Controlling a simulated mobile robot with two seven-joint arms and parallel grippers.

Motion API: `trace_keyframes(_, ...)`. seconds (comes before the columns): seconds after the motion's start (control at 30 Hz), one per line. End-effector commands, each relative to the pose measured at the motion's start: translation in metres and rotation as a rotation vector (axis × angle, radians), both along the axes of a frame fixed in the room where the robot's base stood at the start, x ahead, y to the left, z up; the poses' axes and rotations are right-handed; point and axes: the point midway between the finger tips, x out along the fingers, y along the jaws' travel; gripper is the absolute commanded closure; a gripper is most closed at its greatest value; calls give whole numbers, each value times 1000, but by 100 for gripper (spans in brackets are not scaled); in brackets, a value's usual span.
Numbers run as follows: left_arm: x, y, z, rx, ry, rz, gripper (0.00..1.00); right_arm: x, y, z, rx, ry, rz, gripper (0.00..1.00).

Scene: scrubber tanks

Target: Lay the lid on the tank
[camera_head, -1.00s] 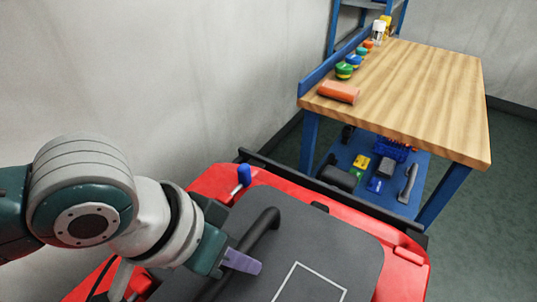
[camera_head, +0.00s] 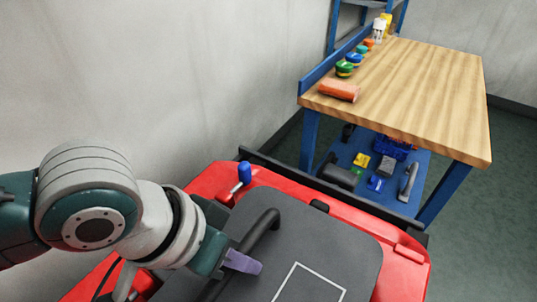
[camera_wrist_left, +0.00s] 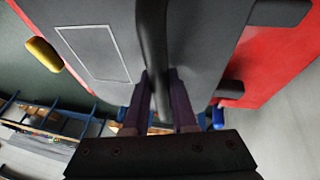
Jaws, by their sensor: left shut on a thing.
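The dark grey lid (camera_head: 335,245) with a pale rectangle outline lies over the red tank (camera_head: 412,273) in the head view. Its black bar handle (camera_head: 262,232) arches up on its left part. My left gripper (camera_head: 241,263) is at this handle, with one purple finger showing. In the left wrist view the two purple fingers (camera_wrist_left: 160,105) stand on either side of the handle (camera_wrist_left: 153,45), shut on it. The lid also fills the middle of the wrist view (camera_wrist_left: 205,40). Whether the lid rests fully on the tank cannot be told. My right gripper is not in view.
A blue lever (camera_head: 244,172) stands up at the tank's back left. A wooden workbench (camera_head: 420,95) with jars and an orange roll (camera_head: 338,91) is behind, tools on its lower shelf (camera_head: 345,155). A grey wall (camera_head: 130,80) is at left. Floor at right is clear.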

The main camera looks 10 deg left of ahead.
Motion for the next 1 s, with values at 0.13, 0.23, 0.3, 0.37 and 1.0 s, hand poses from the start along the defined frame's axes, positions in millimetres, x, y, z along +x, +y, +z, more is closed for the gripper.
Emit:
trace_keyframes(0.13, 0, 0, 1, -1, -2, -1, 100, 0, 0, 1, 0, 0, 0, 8)
trace_keyframes(0.23, 0, -1, 2, -1, -1, 0, 100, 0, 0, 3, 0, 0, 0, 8)
trace_keyframes(0.3, 0, -1, 2, -1, -1, 0, 100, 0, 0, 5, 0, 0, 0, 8)
trace_keyframes(0.37, 0, -1, 3, -2, 0, -1, 100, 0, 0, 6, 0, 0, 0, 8)
trace_keyframes(1.0, 0, 0, 3, -1, -1, 0, 50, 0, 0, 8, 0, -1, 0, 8)
